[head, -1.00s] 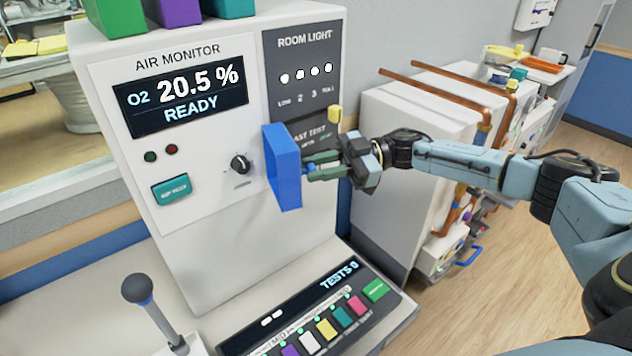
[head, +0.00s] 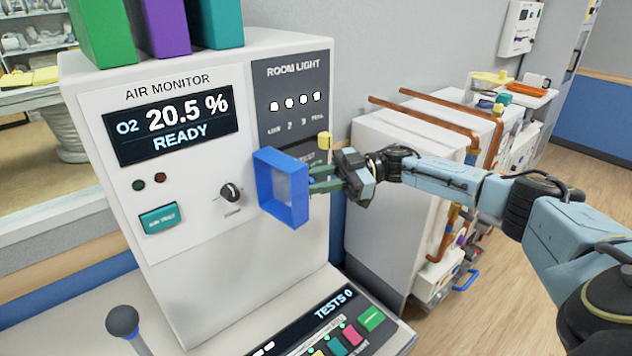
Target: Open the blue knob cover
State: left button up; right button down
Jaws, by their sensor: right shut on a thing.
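The blue knob cover (head: 266,190) is a square blue frame on the front of the white air monitor cabinet. It stands swung out to the right of the black knob (head: 231,192), with its hollow inner side partly facing me. The knob is uncovered. My right gripper (head: 318,180) reaches in from the right and is shut at the cover's right side; the exact contact is partly hidden behind the frame. My left gripper is not in view.
The air monitor (head: 290,250) has a teal button (head: 160,219) on its front. A sloped panel with coloured keys (head: 345,320) and a dark ball-topped lever (head: 122,320) stand below. Copper pipes (head: 425,118) run behind my right arm.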

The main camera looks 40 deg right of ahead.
jog(key=shift+w+a+r, duration=0.1)
jog(key=shift+w+r, duration=0.05)
jog(key=shift+r, duration=0.05)
jog(key=c, duration=1.6)
grip_release()
jog(key=o, duration=0.4)
jog(key=shift+w+a+f, duration=0.1)
jog(key=shift+a, duration=0.05)
jog(key=shift+f, duration=0.1)
jog(key=shift+s+d, duration=0.2)
jog(key=shift+d, duration=0.25)
jog(key=b+v, duration=0.3)
jog(key=v, duration=0.9)
jog(key=shift+d+b, duration=0.25)
jog(key=shift+b, duration=0.15)
jog(key=shift+s, duration=0.1)
jog(key=shift+c, duration=0.3)
